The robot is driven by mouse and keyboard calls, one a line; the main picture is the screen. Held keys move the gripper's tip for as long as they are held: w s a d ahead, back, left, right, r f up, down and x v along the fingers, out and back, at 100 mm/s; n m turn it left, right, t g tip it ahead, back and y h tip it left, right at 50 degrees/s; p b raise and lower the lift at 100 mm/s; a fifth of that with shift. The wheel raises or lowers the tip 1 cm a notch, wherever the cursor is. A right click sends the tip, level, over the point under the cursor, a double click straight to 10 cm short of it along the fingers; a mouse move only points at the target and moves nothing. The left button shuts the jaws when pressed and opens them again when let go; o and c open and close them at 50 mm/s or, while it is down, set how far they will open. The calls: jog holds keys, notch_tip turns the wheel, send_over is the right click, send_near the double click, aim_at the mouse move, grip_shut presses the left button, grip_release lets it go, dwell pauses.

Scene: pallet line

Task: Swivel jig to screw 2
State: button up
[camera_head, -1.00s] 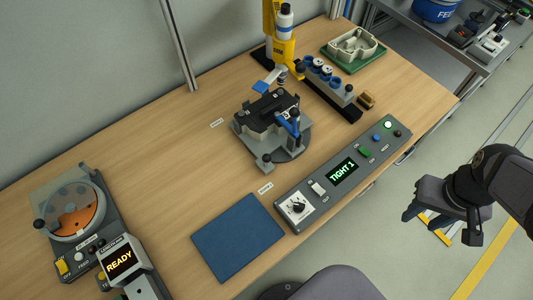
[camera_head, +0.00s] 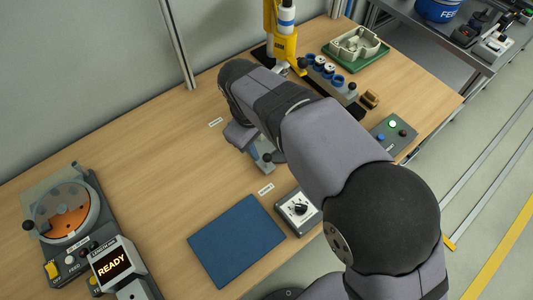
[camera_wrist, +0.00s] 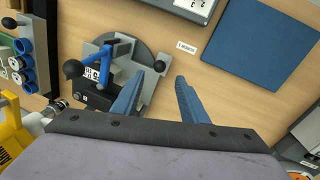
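The jig is a grey round turntable (camera_wrist: 155,88) carrying a dark fixture (camera_wrist: 92,97) and a blue clamp lever (camera_wrist: 102,60), seen in the wrist view. A small dark knob (camera_wrist: 160,66) stands at the jig's edge; it also shows in the head view (camera_head: 267,157). My gripper (camera_wrist: 160,76) is open, its two blue fingers apart, with the knob appearing between and just beyond the tips. I cannot tell how far above the knob they are. In the head view my arm hides most of the jig and my gripper.
A yellow screwdriver unit (camera_head: 284,42) stands behind the jig, beside a rack with blue-rimmed pots (camera_head: 328,70). A blue mat (camera_head: 237,240) lies at the front. A screw feeder (camera_head: 70,215) reads READY at left.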

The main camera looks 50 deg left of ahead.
aim_at(267, 156)
jog(key=shift+w+a+f+p, duration=0.1)
jog(key=shift+w+f+p, duration=0.25)
jog(key=shift+f, duration=0.85)
jog(key=shift+w+d+f+p, duration=0.1)
jog(key=shift+f+p, duration=0.4)
jog(key=shift+f, duration=0.7)
jog(key=shift+w+a+f+p, duration=0.1)
jog(key=shift+w+f+p, duration=0.25)
jog(key=shift+f, duration=0.85)
jog(key=shift+s, duration=0.1)
grip_shut()
